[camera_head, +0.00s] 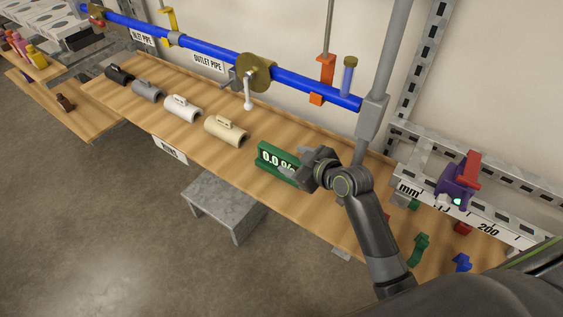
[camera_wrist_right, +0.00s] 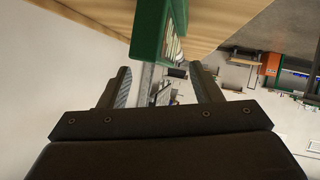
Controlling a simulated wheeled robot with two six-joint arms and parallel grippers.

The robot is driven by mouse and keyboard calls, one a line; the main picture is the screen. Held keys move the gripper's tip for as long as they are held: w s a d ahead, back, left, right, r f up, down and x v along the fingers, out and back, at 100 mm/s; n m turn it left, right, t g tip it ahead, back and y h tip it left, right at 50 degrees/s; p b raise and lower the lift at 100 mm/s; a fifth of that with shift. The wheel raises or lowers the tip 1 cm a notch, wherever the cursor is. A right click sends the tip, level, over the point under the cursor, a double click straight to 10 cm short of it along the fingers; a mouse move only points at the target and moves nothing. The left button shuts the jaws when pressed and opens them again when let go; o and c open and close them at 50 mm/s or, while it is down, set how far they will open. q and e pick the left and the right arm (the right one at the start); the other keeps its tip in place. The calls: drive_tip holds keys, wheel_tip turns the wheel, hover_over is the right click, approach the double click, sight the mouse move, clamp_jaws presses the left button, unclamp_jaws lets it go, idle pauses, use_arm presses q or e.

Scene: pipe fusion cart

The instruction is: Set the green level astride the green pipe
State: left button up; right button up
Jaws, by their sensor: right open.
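The green level (camera_head: 275,161) stands on the wooden bench with its pale "0.0 %" display facing out. My right gripper (camera_head: 300,174) is open at the level's right end and hides part of it. In the right wrist view, the level (camera_wrist_right: 149,28) reaches down toward the gap between the two open fingers (camera_wrist_right: 161,82). I cannot tell whether it touches either finger. I cannot make out a green pipe in either view. My left gripper is not in view.
Beige (camera_head: 226,131), white (camera_head: 183,108), grey (camera_head: 148,90) and black (camera_head: 119,75) pipe pieces sit left of the level. A blue pipe (camera_head: 208,50) runs along the wall behind. A purple device (camera_head: 455,187) and small coloured parts are at the right.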

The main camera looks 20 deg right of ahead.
sight(286, 158)
drive_tip(key=x, duration=0.4)
drive_tip(key=shift+w+a+f, duration=0.15)
drive_tip(key=shift+w, duration=0.2)
drive_tip(key=shift+c, duration=0.2)
drive_tip(key=shift+s, duration=0.1)
clamp_jaws()
